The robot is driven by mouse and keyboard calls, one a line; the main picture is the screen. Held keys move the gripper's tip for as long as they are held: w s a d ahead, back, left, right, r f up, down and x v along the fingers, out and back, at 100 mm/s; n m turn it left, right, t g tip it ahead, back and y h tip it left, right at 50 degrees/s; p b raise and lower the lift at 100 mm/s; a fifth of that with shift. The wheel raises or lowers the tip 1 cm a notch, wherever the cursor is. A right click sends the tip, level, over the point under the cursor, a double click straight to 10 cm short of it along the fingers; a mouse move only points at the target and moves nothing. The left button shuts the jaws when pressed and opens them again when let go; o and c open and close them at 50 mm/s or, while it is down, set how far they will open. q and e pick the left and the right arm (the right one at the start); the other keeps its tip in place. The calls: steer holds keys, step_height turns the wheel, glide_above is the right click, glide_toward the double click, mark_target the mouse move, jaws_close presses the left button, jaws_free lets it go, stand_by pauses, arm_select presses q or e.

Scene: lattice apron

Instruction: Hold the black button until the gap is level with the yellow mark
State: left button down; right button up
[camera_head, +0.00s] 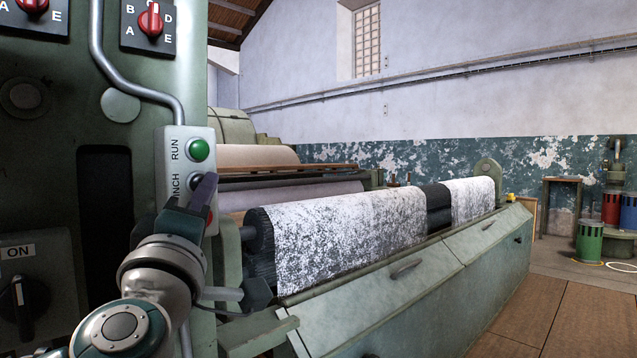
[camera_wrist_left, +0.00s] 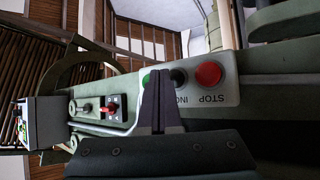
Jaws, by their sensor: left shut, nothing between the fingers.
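The control box (camera_head: 176,147) carries a green RUN button (camera_head: 199,150), the black INCH button (camera_head: 195,180) and a red button. The black button is partly covered by my left gripper (camera_head: 206,182). In the left wrist view, the black button (camera_wrist_left: 179,77) sits between the green one and the red STOP button (camera_wrist_left: 208,74). My left gripper (camera_wrist_left: 158,76) is shut and empty, its tips at the black button; I cannot tell if they press it. The gap (camera_head: 438,206) is a dark band between white speckled sections of the roller. A small yellow mark (camera_head: 510,197) is at the machine's far end. My right gripper is out of view.
The green machine housing (camera_head: 400,280) runs along below the roller. Rotary switches (camera_head: 150,22) are on the panel above the control box. Red, green and blue drums (camera_head: 590,240) stand at the far right. The brown floor in front is clear.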

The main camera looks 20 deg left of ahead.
arm_select(q)
steer(key=shift+w+a, duration=0.1)
steer(key=shift+a, duration=0.05)
stand_by(0.7)
steer(key=shift+w+a, duration=0.1)
steer(key=shift+a, duration=0.15)
